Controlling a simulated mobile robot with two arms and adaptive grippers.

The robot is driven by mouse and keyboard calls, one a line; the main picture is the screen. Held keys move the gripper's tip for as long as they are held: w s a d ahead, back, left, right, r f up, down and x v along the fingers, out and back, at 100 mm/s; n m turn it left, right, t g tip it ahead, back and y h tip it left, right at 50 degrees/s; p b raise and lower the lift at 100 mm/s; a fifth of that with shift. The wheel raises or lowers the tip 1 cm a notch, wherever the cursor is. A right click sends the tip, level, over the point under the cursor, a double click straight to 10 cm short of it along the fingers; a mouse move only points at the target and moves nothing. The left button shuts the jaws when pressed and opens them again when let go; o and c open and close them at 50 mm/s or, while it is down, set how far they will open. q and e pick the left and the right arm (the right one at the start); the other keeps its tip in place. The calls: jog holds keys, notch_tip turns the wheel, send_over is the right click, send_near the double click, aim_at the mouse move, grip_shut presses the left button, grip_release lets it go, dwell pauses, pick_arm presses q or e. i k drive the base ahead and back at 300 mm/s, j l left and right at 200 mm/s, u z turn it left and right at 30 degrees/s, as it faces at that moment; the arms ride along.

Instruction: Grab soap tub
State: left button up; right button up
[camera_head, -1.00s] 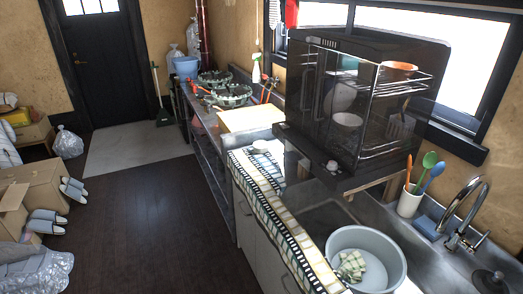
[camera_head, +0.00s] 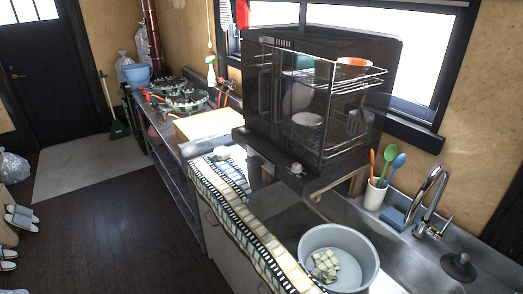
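A round light-grey tub (camera_head: 352,245) sits by the sink at the bottom right of the head view. A green-and-white checked cloth (camera_head: 325,266) lies inside it. No label shows, so I cannot tell for sure that this is the soap tub. A small white round item (camera_head: 221,153) lies on the checked strip of the counter, too small to make out. Neither of my grippers is in view.
A dark dish cabinet (camera_head: 320,100) with dishes stands behind the tub. A tap (camera_head: 430,200), a blue sponge block (camera_head: 392,217) and a white cup of utensils (camera_head: 374,194) are right of it. A stove (camera_head: 180,97) is further back. The dark floor (camera_head: 110,215) at left is clear.

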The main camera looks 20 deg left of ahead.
aim_at(221, 153)
jog(key=i+j+z, duration=0.2)
jog(key=j+z, duration=0.15)
jog(key=j, duration=0.4)
jog(key=j+z, duration=0.35)
jog(key=j, duration=0.4)
jog(key=j+z, duration=0.3)
jog(key=j, duration=0.5)
jog(key=i, duration=0.05)
